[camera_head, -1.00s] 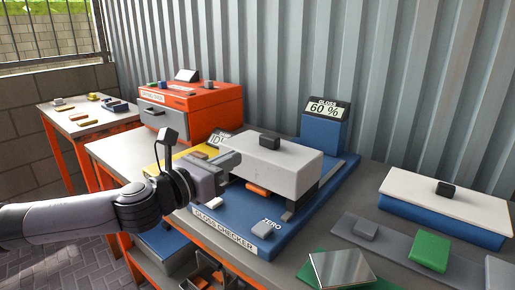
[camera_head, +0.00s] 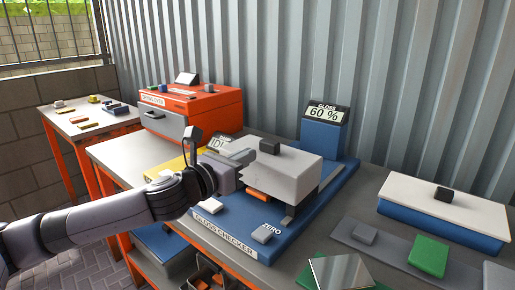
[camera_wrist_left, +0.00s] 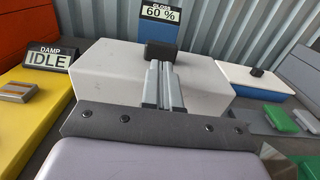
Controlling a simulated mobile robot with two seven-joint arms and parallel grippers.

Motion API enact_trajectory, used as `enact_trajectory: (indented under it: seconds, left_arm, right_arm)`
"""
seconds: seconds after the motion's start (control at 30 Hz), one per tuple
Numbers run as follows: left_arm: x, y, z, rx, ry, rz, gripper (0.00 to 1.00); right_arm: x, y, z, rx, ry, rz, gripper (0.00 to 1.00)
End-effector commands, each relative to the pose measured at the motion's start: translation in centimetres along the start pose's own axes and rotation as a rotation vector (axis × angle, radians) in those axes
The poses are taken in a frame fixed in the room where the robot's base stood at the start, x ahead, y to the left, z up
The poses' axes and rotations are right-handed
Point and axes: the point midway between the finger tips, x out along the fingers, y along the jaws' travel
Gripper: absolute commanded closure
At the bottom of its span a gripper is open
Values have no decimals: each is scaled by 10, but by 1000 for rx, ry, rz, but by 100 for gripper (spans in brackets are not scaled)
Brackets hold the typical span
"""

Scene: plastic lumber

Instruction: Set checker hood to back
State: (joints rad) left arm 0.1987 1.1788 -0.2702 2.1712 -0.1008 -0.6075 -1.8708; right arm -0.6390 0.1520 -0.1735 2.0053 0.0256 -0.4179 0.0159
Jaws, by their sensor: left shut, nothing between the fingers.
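The checker hood (camera_head: 291,172) is a white box with a black knob (camera_head: 270,145) on top, seated on the blue gloss checker base (camera_head: 238,218). An orange piece (camera_head: 257,195) shows at the hood's lower front edge. My left gripper (camera_head: 248,156) is shut and empty, at the hood's left side and covering part of it. In the left wrist view the closed fingers (camera_wrist_left: 162,68) point across the hood's top (camera_wrist_left: 110,75) towards the knob (camera_wrist_left: 160,51); whether they touch it I cannot tell. My right gripper is not in view.
The gloss display (camera_head: 323,115) reading 60 % stands behind the hood. An orange oven-like box (camera_head: 190,108) stands at the back left. A yellow unit with an IDLE display (camera_head: 217,142) is behind my gripper. A white-topped blue block (camera_head: 445,205) and green block (camera_head: 429,255) lie right.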

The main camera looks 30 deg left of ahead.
Motion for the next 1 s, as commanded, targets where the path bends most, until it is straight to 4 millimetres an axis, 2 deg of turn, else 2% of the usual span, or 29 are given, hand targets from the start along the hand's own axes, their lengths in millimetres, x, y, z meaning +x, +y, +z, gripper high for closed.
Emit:
enact_trajectory:
  seconds: [0.4,1.0]
  left_arm:
    - [39,-1,1,-1,-1,0,100]
    - [46,-1,0,1,1,-1,100]
  right_arm:
    - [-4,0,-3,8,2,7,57]
    - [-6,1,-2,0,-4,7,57]
